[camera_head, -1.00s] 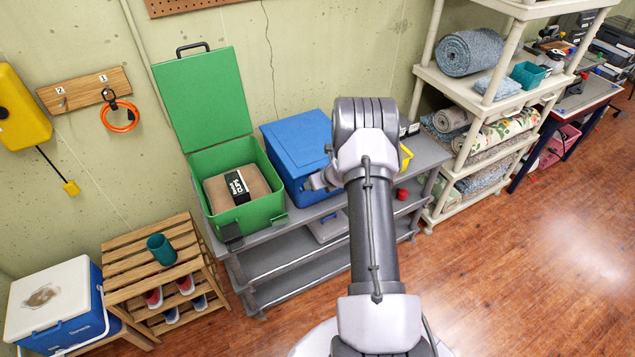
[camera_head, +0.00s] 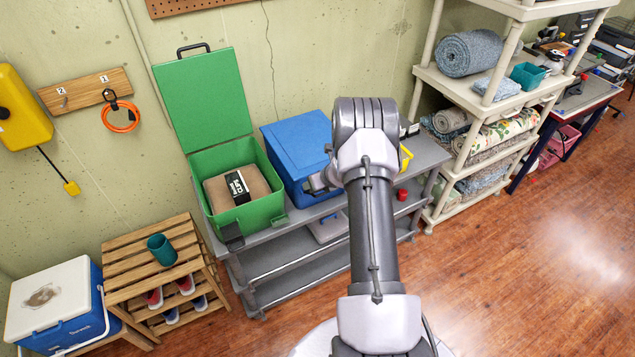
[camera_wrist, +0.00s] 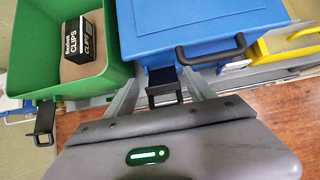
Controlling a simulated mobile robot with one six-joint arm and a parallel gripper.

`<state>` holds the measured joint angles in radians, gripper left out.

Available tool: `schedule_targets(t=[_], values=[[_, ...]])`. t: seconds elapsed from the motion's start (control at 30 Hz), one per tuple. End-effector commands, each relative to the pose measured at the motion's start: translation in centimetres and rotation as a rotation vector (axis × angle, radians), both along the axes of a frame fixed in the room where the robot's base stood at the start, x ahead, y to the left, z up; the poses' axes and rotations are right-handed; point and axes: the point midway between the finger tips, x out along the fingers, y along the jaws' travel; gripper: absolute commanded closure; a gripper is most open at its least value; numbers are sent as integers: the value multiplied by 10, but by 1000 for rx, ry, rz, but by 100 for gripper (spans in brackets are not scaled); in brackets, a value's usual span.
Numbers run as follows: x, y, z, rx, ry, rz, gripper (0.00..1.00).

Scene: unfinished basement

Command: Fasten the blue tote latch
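The blue tote (camera_head: 298,150) stands on the grey shelf unit with its lid (camera_wrist: 200,18) down. It also shows at the top of the wrist view (camera_wrist: 205,55). Its black latch (camera_wrist: 165,90) is on the front wall, left of the dark handle (camera_wrist: 211,52), and appears swung outward from the wall. My gripper (camera_wrist: 162,77) is open, with one finger on each side of the latch; I cannot tell whether either finger touches it. In the head view my arm hides the tote's right part and the latch.
An open green tote (camera_head: 236,195) holding a box labelled clips (camera_wrist: 82,36) stands close on the left; its own black latch (camera_wrist: 43,123) sticks out. A yellow bin (camera_wrist: 285,45) is on the right. The grey shelf unit (camera_head: 285,248) carries them. Wood floor (camera_head: 520,270) is clear.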

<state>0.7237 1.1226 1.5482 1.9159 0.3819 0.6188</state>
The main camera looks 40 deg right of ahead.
Motion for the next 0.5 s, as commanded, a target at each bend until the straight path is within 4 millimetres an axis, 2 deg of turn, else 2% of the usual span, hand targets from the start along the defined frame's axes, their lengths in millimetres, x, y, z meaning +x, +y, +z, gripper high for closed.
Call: schedule_targets(t=[0.27,0.37,0.5], values=[[-5,1,6,1,1,-1,37],[-18,4,22,0,0,-1,37],[-46,10,60,-1,-1,-3,37]])
